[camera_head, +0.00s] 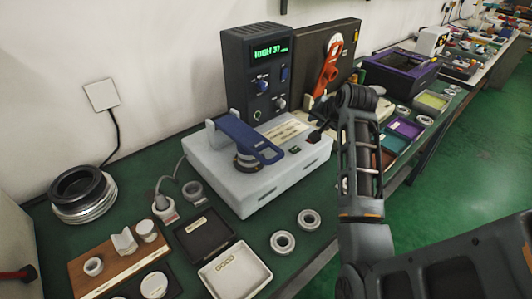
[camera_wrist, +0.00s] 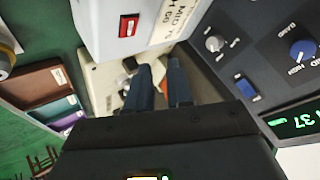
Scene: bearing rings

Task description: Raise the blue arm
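The blue arm (camera_head: 245,138) is a flat lever with a slot near its free end. It sits on the pale grey heater box (camera_head: 272,190), lying low and slanting across the top over a dark round post (camera_head: 248,160). The blue arm is not visible in the wrist view. My gripper (camera_wrist: 162,72) shows two dark fingers with a narrow gap and nothing seen between them. In the head view my gripper (camera_head: 322,118) is right of the box, apart from the blue arm and partly hidden by my own arm.
A dark control tower (camera_head: 257,85) reading "HIGH 37" stands behind the box. A red-orange lever (camera_head: 327,68) stands behind my gripper. Bearing rings (camera_head: 283,242), a black tray (camera_head: 205,235), a white tray (camera_head: 235,270) and a wooden board (camera_head: 120,262) occupy the front.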

